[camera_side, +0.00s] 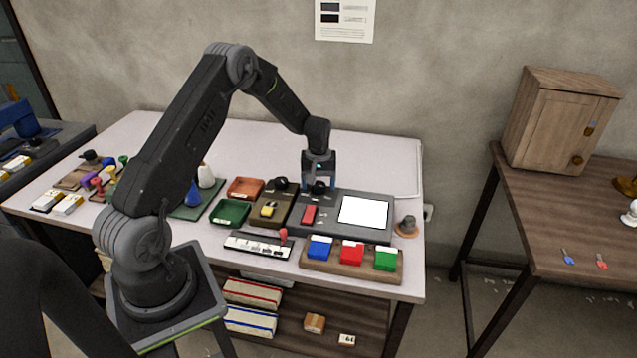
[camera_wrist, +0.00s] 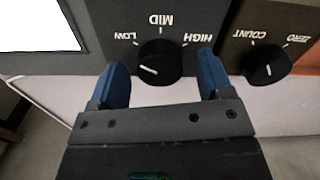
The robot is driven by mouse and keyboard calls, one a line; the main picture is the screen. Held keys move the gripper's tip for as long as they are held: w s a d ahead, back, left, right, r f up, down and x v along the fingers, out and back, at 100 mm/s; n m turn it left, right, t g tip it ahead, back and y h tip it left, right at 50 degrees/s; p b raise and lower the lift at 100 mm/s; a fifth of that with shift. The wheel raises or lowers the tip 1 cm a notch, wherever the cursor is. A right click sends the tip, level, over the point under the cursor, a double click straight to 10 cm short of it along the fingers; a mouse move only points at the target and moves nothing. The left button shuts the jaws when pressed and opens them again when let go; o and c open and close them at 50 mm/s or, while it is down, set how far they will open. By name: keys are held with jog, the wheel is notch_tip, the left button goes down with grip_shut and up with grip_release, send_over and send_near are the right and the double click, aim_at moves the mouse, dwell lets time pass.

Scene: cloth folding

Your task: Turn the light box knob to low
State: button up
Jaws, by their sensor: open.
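The light box (camera_side: 372,236) is a grey panel with a bright white screen (camera_side: 363,212), lying on the table below my gripper (camera_side: 318,182). In the wrist view its black round knob (camera_wrist: 154,62) sits by the panel edge, with upside-down labels LOW, MID and HIGH around it. A slanted white line shows on the knob; I cannot tell for sure which label it points to. My gripper (camera_wrist: 163,65) is open, its two blue fingers on either side of the knob, with visible gaps. In the side view my gripper mostly covers the knob.
A second panel with a COUNT/ZERO knob (camera_wrist: 266,63) stands close beside the right finger. A red block (camera_side: 309,215) lies left of the screen. A wooden rack of blue, red and green blocks (camera_side: 350,268) stands in front.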

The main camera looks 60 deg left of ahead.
aim_at(319, 184)
notch_tip(319, 184, up, 14)
dwell(0.5)
jog(key=s+d+r+m+t, duration=0.2)
jog(key=s+d+r+m, duration=0.45)
jog(key=d+r, duration=0.75)
jog(key=s+d+m+t, duration=0.1)
jog(key=s+d+m, duration=0.1)
jog(key=s+d, duration=0.3)
jog(key=s+d+m+t, duration=0.2)
jog(key=s+d, duration=0.4)
jog(key=s, duration=0.8)
jog(key=shift+d+r+m+t, duration=0.2)
jog(key=shift+r+m+t, duration=0.1)
jog(key=shift+r+m, duration=0.15)
